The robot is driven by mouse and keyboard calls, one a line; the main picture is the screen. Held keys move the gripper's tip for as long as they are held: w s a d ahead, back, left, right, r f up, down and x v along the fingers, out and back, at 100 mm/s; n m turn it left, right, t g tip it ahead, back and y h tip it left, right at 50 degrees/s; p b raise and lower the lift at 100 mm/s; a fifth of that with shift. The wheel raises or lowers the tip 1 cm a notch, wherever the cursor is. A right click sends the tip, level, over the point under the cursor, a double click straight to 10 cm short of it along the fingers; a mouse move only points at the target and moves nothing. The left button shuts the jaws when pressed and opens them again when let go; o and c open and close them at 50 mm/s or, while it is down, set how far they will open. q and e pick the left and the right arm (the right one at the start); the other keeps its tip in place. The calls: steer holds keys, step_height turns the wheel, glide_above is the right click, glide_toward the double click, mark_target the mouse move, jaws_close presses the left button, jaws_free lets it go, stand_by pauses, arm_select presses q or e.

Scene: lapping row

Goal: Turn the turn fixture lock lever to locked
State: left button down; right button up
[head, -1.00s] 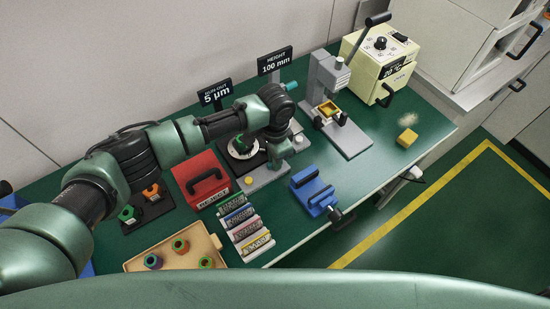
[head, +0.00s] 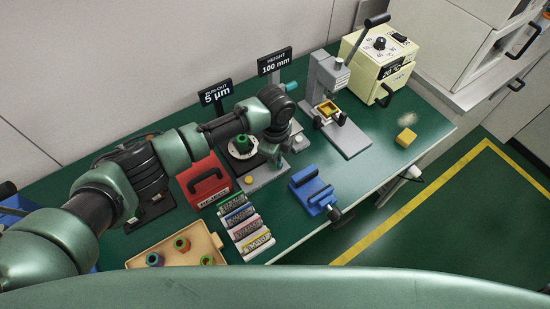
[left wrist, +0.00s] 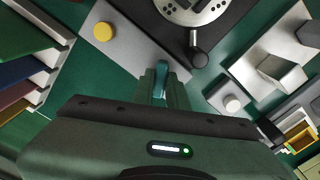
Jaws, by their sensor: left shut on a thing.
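My left gripper (head: 276,164) reaches down at the fixture's right side. In the left wrist view its fingers (left wrist: 164,82) are shut on a slim teal piece (left wrist: 161,72), which appears to be the lock lever. The fingers hide most of it, so its setting cannot be told. My right gripper is not in view.
A red reject box (head: 208,183) stands left of the fixture, labelled blocks (head: 240,222) in front. A blue vise (head: 312,190) is close on the right, a grey press (head: 342,130) farther right. A tan tray (head: 205,242) holds coloured rings at front left.

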arm_select(q)
steer(key=m, duration=0.6)
stand_by(0.6)
steer(key=c, duration=1.4)
jaws_free()
steer(key=shift+r+b, duration=0.8)
steer(key=shift+r, duration=3.1)
